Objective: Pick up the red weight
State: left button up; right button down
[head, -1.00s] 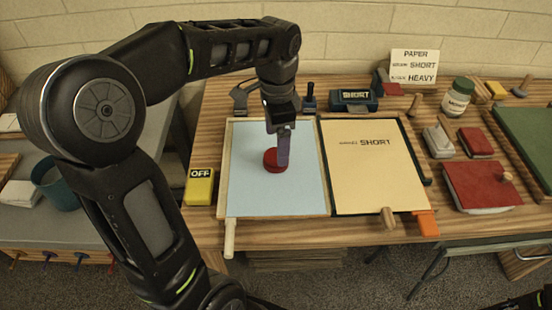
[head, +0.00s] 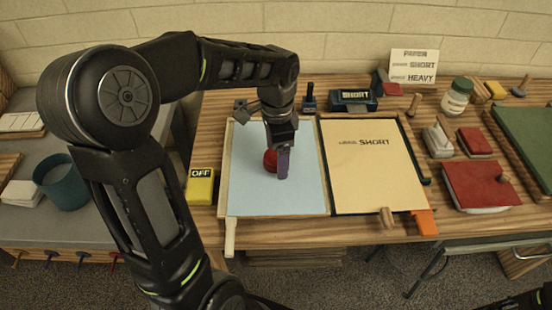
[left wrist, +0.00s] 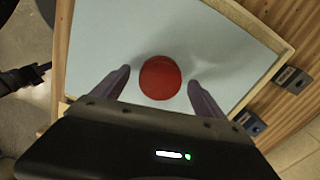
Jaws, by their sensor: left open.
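The red weight (head: 269,161) sits on the pale blue sheet of the left tray (head: 250,197). In the head view it is partly hidden behind my left gripper (head: 283,163). In the left wrist view the round red weight (left wrist: 160,77) lies between and a little beyond the tips of my left gripper's fingers (left wrist: 158,78). The fingers are apart with a gap on each side of the weight. My right gripper is not seen; only a dark part of my right arm shows at the lower right corner of the head view.
A yellow block marked OFF (head: 201,187) stands left of the tray. A cream board marked SHORT (head: 372,178) lies right of it. A red-topped block (head: 480,186) and a white jar (head: 457,98) stand farther right. A teal cup (head: 62,182) is on the grey side table.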

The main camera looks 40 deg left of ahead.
pick_arm(q)
jog(key=shift+c, duration=0.5)
grip_shut()
dwell(0.5)
